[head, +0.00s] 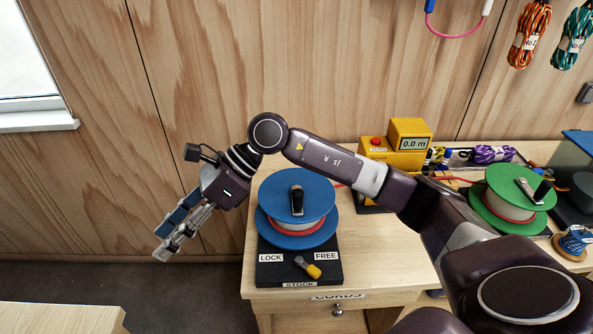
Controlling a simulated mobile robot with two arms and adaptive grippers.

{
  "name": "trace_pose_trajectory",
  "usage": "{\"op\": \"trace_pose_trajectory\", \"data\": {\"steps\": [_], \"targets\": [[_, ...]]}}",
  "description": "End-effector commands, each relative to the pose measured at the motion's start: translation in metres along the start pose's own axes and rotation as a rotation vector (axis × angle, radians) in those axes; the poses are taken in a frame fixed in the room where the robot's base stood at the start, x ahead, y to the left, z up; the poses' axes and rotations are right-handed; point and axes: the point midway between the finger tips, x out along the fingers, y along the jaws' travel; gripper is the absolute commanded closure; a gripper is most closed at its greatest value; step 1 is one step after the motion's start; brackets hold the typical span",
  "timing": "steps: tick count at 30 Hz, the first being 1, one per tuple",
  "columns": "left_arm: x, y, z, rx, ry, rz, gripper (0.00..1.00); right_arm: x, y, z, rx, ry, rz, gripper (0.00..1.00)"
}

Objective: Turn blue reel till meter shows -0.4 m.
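The blue reel (316,184) stands on a black base (262,276) at the table's front left corner. Its upper face carries a crank with a black knob (297,202), and red and pale cord is wound between its flanges. A yellow-tipped lever (308,267) sits on the base between the LOCK and FREE labels, its yellow end towards the lower right. The yellow meter (409,134) behind reads 0.0 m. My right gripper (168,240) is left of the reel, apart from it, its fingers pointing down-left. Its finger gap is unclear. My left gripper is out of view.
A green reel (496,176) stands on the right, partly behind my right arm. A small blue spool (572,243) is at the right edge. Cord bundles (529,36) hang on the wooden wall. Left of the table is open floor, with another tabletop (60,317) at lower left.

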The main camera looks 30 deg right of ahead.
Motion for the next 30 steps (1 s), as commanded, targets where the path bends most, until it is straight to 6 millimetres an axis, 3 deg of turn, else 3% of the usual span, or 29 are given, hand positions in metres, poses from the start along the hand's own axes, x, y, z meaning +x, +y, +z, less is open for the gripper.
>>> {"op": "trace_pose_trajectory", "data": {"steps": [3,6,9,12,15,20,30], "targets": [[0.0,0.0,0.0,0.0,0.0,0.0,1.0,-0.055,-0.042,-0.057,-0.073,0.317,-0.108,0.61],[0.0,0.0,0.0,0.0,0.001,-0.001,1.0,-0.112,-0.067,-0.095,-0.08,0.547,-0.178,0.61],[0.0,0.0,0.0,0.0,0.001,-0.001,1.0,-0.166,-0.079,-0.121,-0.055,0.724,-0.228,0.61],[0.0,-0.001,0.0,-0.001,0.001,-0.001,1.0,-0.206,-0.083,-0.136,-0.023,0.842,-0.26,0.61],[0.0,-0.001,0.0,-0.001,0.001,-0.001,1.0,-0.23,-0.083,-0.144,0.0,0.909,-0.275,0.61],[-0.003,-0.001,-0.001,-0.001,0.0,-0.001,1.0,-0.237,-0.083,-0.152,0.014,0.939,-0.277,0.61],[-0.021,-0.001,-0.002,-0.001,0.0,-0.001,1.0,-0.208,-0.093,-0.191,0.014,0.937,-0.275,0.61]]}}
